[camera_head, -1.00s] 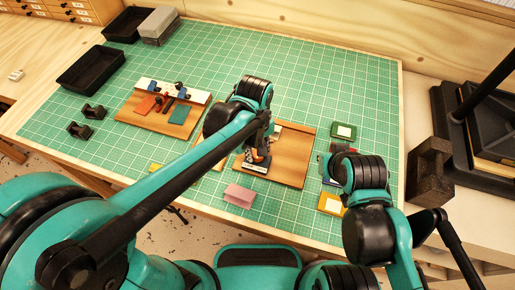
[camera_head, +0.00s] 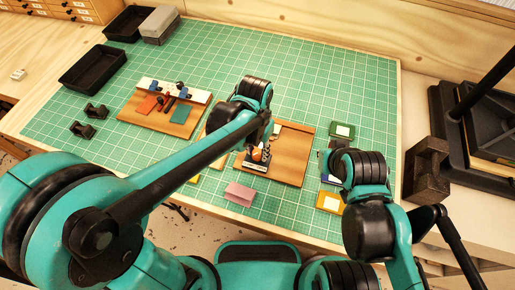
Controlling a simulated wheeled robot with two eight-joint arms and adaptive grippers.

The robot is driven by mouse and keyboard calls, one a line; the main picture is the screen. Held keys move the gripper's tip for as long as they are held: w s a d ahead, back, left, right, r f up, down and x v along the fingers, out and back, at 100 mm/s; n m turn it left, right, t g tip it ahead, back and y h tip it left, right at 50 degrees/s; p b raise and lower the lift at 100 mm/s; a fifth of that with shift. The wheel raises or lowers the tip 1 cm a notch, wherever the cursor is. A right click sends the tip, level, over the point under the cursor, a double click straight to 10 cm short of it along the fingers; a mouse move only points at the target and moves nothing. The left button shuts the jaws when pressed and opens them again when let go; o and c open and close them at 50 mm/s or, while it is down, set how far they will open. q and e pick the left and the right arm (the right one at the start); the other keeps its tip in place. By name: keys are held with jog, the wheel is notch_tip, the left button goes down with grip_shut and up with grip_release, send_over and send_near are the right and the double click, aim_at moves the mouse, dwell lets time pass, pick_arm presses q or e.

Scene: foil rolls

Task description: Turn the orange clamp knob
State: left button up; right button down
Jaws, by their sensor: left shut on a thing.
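The orange clamp knob (camera_head: 257,154) shows on the wooden board (camera_head: 290,167) in the middle right of the mat. It sits by a small dark block with a white edge. My left gripper (camera_head: 264,146) reaches down over this spot and is shut on the orange knob. The arm and fingers cover part of the knob and clamp. My right arm stands at the right of the mat; its fingers are hidden or too unclear to make out.
A second wooden board (camera_head: 150,118) with blue clamps, a red piece and a green piece lies at left. A pink block (camera_head: 240,193) lies in front. Black trays (camera_head: 92,68) are at back left. Green and yellow cards lie by my right arm.

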aim_at(257, 152)
pick_arm(q)
jog(key=shift+m, duration=1.9)
jog(key=o, duration=1.2)
jog(key=shift+c, duration=0.2)
notch_tip(257, 152, up, 12)
jog(key=shift+w, duration=0.15)
jog(key=shift+a, duration=0.15)
